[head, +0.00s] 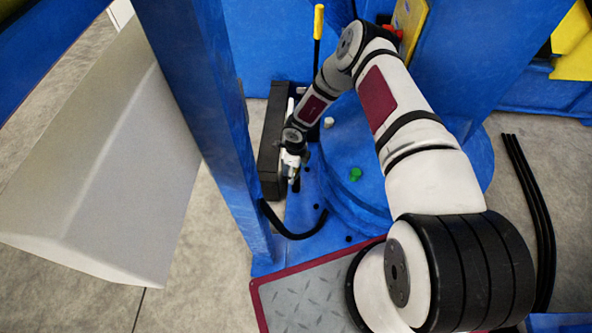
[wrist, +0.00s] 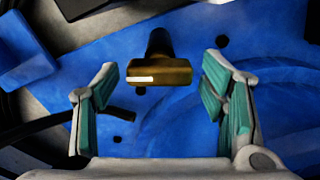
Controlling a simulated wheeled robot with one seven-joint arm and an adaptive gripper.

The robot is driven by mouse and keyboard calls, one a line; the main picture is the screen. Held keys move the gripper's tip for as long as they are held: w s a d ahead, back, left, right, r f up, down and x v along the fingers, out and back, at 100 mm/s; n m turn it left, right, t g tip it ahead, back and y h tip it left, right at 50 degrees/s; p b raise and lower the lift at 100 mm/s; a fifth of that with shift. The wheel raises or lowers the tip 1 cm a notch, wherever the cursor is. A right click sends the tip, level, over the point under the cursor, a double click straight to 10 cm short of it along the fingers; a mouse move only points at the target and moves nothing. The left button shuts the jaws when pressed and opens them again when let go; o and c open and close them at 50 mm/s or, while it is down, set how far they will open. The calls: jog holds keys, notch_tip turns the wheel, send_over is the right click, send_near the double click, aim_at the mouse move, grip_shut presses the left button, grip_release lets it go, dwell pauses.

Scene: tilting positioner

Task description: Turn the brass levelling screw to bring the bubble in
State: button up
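My gripper (wrist: 160,84) is open in the wrist view, with one teal-padded finger on each side. The brass levelling screw (wrist: 158,72) shows between and just beyond the fingertips, with a flat brass head and a dark part behind it. Clear gaps show between the head and both fingers. In the head view my gripper (head: 292,168) hangs low beside the blue base; the screw cannot be made out there. I cannot make out a bubble or its vial in either view.
A blue post (head: 195,110) stands left of my gripper, with a dark block (head: 270,140) just behind. A black hose (head: 292,234) curves below it. A round blue base (head: 350,195) with a green knob (head: 355,174) lies to the right. A grey tread plate (head: 305,292) is in front.

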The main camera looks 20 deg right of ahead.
aim_at(296, 171)
notch_tip(296, 171, up, 12)
dwell(0.8)
dwell(0.3)
